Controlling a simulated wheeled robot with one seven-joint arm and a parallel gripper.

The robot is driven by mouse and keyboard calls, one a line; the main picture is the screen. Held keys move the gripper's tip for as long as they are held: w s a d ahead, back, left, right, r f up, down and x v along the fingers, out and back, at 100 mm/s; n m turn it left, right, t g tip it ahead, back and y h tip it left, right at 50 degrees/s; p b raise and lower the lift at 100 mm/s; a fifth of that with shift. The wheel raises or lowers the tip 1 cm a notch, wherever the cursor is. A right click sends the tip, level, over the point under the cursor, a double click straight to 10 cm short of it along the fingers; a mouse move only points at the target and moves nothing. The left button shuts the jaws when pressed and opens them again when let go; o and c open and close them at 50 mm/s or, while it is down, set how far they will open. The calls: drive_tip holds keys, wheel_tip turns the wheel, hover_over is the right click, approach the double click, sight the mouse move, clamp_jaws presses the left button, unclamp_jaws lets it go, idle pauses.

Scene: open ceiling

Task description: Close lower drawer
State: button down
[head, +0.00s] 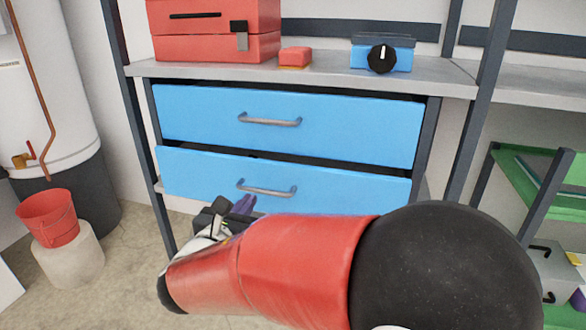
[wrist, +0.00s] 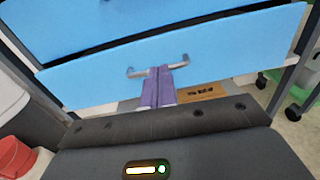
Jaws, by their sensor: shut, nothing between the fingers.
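The lower drawer (head: 340,182) has a blue front with a grey bar handle (head: 266,188). Its front stands out from the frame, with a dark gap along its top edge, so it looks partly open. My gripper (head: 244,204) is low in front of the drawer, just below the left part of the handle. In the wrist view, the purple fingers (wrist: 158,86) are together and empty. Their tips overlap the middle of the handle (wrist: 178,65) on the lower drawer front (wrist: 230,52). I cannot tell whether they touch it. My arm hides the drawer's lower right area in the head view.
The blue upper drawer (head: 330,125) is above. A red toolbox (head: 215,45), a small red block (head: 295,57) and a blue box with a dial (head: 382,55) sit on top. A red bucket (head: 48,219) stands left. A cardboard box (wrist: 203,92) lies beneath the drawer.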

approach(271, 164)
drive_tip(key=shift+n, duration=0.3)
drive_tip(key=x, duration=0.7)
drive_tip(key=shift+s+d, duration=0.1)
drive_tip(key=shift+b+x, duration=0.4)
drive_tip(key=shift+x, duration=0.9)
drive_tip(key=shift+s, duration=0.1)
